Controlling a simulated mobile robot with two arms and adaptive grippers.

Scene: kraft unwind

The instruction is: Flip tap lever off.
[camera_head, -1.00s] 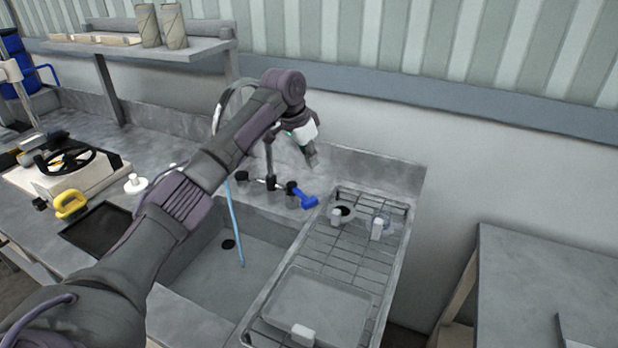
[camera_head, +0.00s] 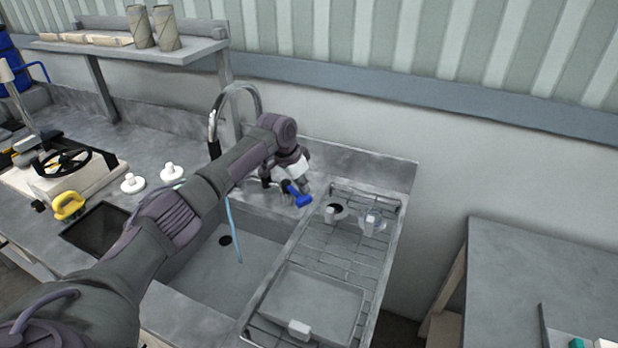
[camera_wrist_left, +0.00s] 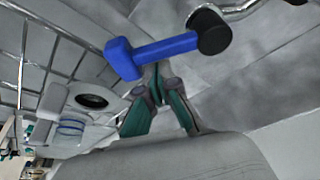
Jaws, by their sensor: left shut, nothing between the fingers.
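The blue tap lever (camera_head: 298,196) sticks out to the right of the tap body, above the back right edge of the sink. In the left wrist view the blue lever (camera_wrist_left: 160,52) runs out from its dark round hub (camera_wrist_left: 210,32). My left gripper (camera_head: 290,190) is down at the lever. In the wrist view its green-padded fingertips (camera_wrist_left: 158,70) are together, right beside the lever's near side; I cannot tell whether they touch it. Nothing shows between them. The curved tap spout (camera_head: 236,90) rises behind my arm, which hides part of the tap. My right gripper is not in view.
The sink basin (camera_head: 205,285) lies below, with a thin blue stream from the tap. A wire rack (camera_head: 335,240) with a tray and small containers stands right of the tap. White knobs (camera_head: 171,172) and a yellow-handled item (camera_head: 69,205) lie on the left counter.

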